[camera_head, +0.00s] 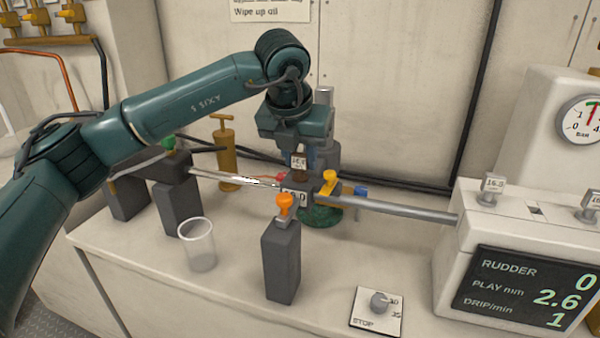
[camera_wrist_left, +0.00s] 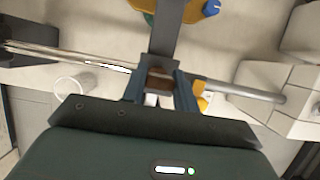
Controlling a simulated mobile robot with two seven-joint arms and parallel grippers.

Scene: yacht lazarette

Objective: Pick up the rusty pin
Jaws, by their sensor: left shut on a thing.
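In the left wrist view, the brown pin top (camera_wrist_left: 159,80) sits between the two fingers of the left gripper (camera_wrist_left: 161,90). The pin's lower part is hidden, and I cannot tell whether it is still seated in the block. My right gripper is not in view.
Polished rods run left and right from the block. An orange-knobbed grey post (camera_head: 281,262) and a clear cup (camera_head: 199,246) stand in front. At right is a white console (camera_head: 450,262) with two tagged pins (camera_head: 492,190) and a display. A stop dial (camera_head: 379,303) lies at the front.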

